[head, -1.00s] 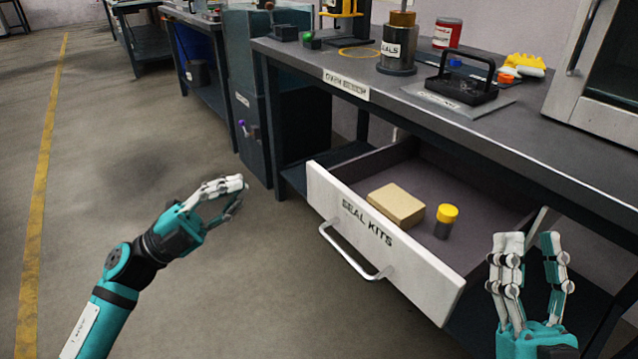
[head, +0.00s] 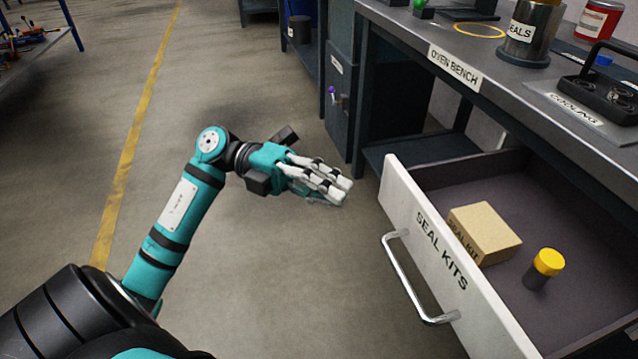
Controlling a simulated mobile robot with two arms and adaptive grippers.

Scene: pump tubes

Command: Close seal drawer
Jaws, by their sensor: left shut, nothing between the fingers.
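The seal drawer (head: 403,208), with a white front marked "SEAL KITS", stands pulled open below the oven bench. Its metal handle (head: 398,276) is on the front face. Inside lie a tan box (head: 487,232) and a small dark container with a yellow cap (head: 546,264). My left gripper (head: 342,190) is shut and empty. It is to the left of the drawer front, apart from it, with its fingers pointing right toward the front. My right gripper is outside the view.
The oven bench (head: 500,75) carries a metal "SEALS" canister (head: 531,38), a red can (head: 597,20), a yellow ring (head: 479,31) and a black handled tray (head: 605,95). A dark cabinet (head: 341,105) stands beyond it. The floor left of the drawer is clear.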

